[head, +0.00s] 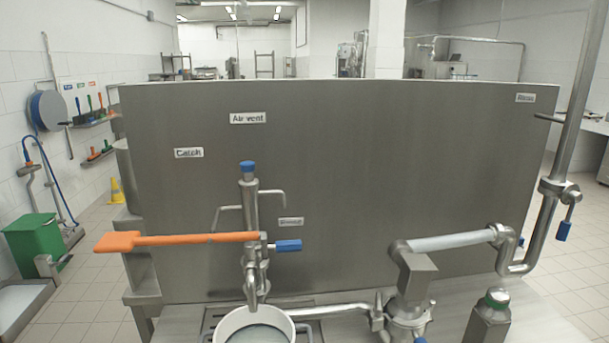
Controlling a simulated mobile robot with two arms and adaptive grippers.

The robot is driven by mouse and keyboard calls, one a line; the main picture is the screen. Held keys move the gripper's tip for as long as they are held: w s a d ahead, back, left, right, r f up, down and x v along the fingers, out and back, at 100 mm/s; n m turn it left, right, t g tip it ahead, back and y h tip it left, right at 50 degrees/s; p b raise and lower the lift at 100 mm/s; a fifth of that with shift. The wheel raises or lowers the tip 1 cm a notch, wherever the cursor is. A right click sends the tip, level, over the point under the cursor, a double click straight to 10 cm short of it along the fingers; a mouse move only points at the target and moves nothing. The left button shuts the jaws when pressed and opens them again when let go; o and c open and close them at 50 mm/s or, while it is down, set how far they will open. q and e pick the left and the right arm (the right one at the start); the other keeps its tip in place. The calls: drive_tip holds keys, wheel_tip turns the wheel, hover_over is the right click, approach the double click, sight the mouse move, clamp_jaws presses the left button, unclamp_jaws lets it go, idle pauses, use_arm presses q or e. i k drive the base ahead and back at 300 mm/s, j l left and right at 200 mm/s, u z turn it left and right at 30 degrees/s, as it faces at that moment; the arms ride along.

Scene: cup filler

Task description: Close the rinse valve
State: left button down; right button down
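A label that seems to read "Rinse" (525,98) is at the top right corner of the steel panel (380,170). To its right a steel pipe (580,90) runs down to a valve (557,188). The valve's blue-tipped handle (563,231) points down and slightly right. I cannot tell from this whether the valve is open or shut. Neither of my grippers shows in the head view.
A central filler valve (250,210) has a blue knob and a blue side handle (288,246). An orange paddle (175,240) lies across it. A white pot (252,326) stands below. Pipes and a green-topped post (489,315) occupy the front right. Floor right of the panel looks clear.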

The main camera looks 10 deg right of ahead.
sight(576, 197)
drive_tip(key=z, duration=1.65)
drive_tip(key=i+l+u, duration=0.3)
drive_tip(key=i+l, duration=0.35)
